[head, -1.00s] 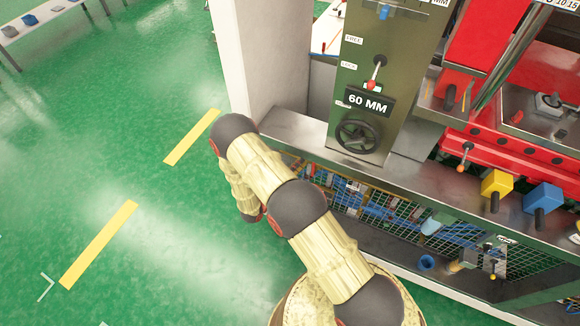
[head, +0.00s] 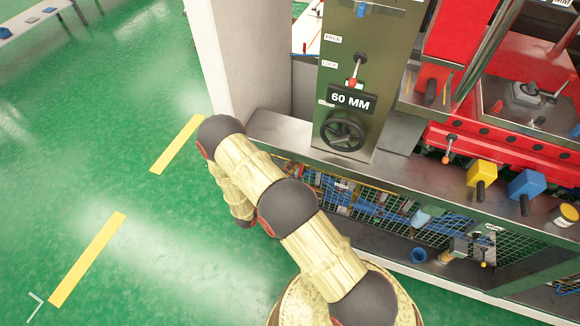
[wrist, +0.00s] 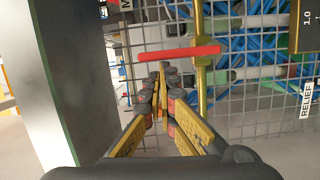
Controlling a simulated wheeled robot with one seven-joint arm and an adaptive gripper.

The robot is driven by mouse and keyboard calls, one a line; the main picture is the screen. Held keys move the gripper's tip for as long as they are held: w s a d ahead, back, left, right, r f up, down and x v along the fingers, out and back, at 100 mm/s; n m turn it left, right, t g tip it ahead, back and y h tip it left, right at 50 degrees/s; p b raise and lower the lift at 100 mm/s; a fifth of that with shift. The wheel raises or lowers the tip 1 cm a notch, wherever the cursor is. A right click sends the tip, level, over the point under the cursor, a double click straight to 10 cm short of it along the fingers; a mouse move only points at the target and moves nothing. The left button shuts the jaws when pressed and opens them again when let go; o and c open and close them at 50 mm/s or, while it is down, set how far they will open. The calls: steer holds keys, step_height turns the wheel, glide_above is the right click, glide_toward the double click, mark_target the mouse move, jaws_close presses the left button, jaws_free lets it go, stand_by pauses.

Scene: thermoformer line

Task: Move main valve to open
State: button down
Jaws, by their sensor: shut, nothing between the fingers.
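In the wrist view, a red lever handle (wrist: 180,54) sits across a brass pipe (wrist: 202,75), in front of a wire mesh. It looks like the main valve's lever, but its label is cut off at the top edge, with only an "M" showing. My gripper (wrist: 163,72) is shut and empty, its fingertips pointing at the mesh just below the red lever in the picture. Whether the tips touch the lever or the mesh, I cannot tell. In the head view my arm hides the gripper, and I cannot pick out the red lever.
A grey post (wrist: 72,80) stands close on the left in the wrist view. In the head view, the machine's mesh-fronted base (head: 400,210) is right of my arm; green floor (head: 120,130) is free at left.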

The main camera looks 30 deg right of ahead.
steer(key=shift+s+d+r+m, duration=0.15)
steer(key=shift+s+d+m, duration=0.1)
steer(key=shift+m, duration=0.15)
steer(key=s+d+f+m+y+b, duration=0.1)
steer(key=s+d+f+m+b, duration=0.2)
steer(key=s+d+m+b, duration=0.2)
steer(key=shift+s+d+f+y+b, duration=0.2)
steer(key=shift+s+d+y+b, duration=0.2)
steer(key=shift+s+b, duration=1.1)
steer(key=shift+w+f, duration=0.1)
stand_by(0.4)
